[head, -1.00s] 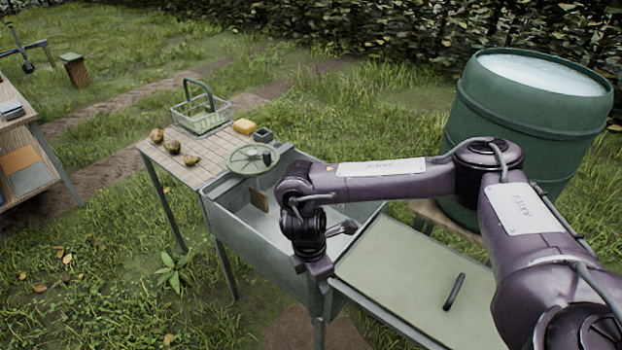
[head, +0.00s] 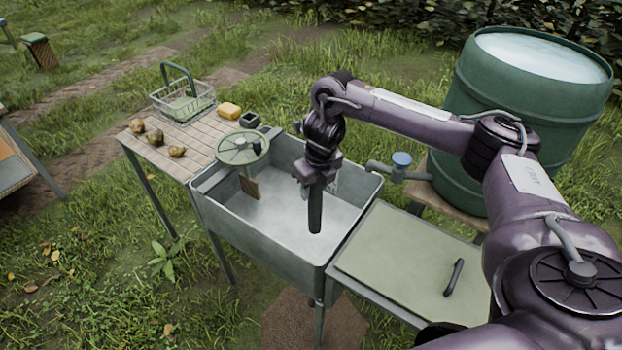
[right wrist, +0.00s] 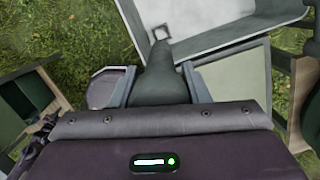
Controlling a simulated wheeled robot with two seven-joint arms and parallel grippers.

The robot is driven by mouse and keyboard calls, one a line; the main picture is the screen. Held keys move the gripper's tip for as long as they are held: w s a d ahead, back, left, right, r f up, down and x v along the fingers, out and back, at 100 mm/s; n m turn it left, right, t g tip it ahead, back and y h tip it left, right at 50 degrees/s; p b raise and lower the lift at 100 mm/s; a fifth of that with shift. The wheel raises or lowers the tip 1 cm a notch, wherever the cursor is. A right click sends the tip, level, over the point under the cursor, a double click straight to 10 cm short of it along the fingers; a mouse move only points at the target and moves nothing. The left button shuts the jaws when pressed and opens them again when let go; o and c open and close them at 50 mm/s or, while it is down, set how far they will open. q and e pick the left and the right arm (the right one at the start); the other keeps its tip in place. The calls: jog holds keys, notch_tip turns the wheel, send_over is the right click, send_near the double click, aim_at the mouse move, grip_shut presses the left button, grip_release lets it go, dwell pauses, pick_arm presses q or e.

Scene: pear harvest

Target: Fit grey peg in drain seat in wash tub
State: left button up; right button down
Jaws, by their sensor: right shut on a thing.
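The grey wash tub (head: 345,262) stands in the middle of the head view. My right gripper (head: 316,180) is above it, shut on the dark grey peg (head: 315,208), which hangs nearly upright over the tub. In the right wrist view the peg (right wrist: 163,72) sits between the two fingers and points away from the camera. The drain seat is not clear in the head view. My left gripper is not in view.
A round green wheel (head: 242,149) with a brown paddle sits at the tub's left end. The slatted shelf (head: 192,135) holds a wire basket (head: 183,100), a yellow sponge (head: 229,110) and pears. A blue-capped tap (head: 401,160), green barrel (head: 525,115) and flat lid (head: 400,250) are right.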

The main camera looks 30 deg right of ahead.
aim_at(315, 205)
jog(key=shift+f+b, duration=0.95)
notch_tip(315, 205, down, 5)
jog(key=b, duration=0.3)
jog(key=shift+b, duration=0.35)
notch_tip(315, 205, down, 18)
jog(key=b, duration=1.3)
jog(key=shift+r, duration=0.15)
jog(key=shift+f, duration=0.3)
jog(key=shift+f+b, duration=0.7)
jog(key=shift+f, duration=0.25)
jog(key=shift+f+b, duration=0.7)
jog(key=shift+f, duration=0.15)
dwell(0.5)
